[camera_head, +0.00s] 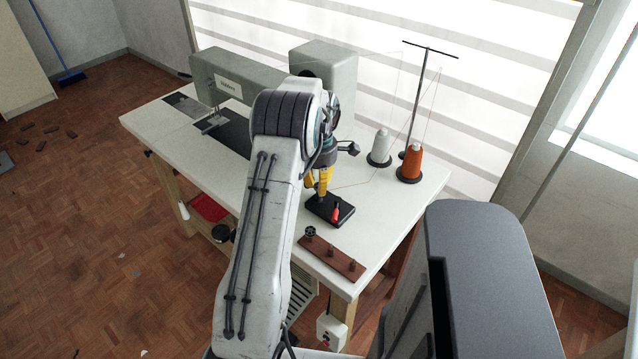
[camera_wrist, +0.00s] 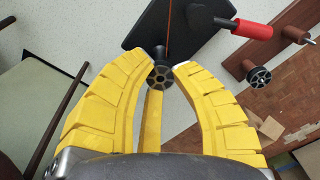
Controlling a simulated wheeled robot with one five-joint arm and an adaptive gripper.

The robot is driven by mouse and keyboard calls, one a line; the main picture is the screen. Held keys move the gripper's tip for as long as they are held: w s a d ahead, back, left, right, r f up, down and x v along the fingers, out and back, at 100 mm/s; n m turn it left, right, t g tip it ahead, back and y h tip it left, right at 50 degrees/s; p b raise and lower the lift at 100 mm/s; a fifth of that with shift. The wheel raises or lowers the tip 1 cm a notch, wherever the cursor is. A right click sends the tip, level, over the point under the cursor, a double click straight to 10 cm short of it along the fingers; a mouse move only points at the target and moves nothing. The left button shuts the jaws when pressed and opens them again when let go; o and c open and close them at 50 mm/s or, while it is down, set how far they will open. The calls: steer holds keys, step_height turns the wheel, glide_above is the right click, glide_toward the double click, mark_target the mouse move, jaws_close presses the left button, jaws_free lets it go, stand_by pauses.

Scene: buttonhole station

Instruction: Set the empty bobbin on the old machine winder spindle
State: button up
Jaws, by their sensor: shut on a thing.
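My gripper (camera_head: 321,186) has yellow fingers pointing down over the black winder base (camera_head: 322,214). In the wrist view my gripper (camera_wrist: 162,70) is shut on a small dark spoked bobbin (camera_wrist: 160,76), which shows no thread. The winder base (camera_wrist: 150,30) lies beyond the bobbin, with a dark post-like part (camera_wrist: 160,52) right behind it. I cannot tell whether the bobbin is around the spindle or just above it.
A brown peg rack (camera_head: 340,261) at the table's front edge carries another dark bobbin (camera_head: 310,232) on its left peg. White (camera_head: 381,147) and orange (camera_head: 410,161) thread cones stand behind right, by a thread stand (camera_head: 416,105). A sewing machine (camera_head: 235,75) stands at the back left.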

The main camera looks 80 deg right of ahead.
steer(key=shift+f+b, duration=0.35)
steer(key=shift+f, duration=0.15)
steer(key=o, duration=0.7)
steer(key=shift+o, duration=0.2)
steer(key=shift+r, duration=0.1)
step_height(320, 180, up, 12)
stand_by(0.6)
stand_by(0.5)
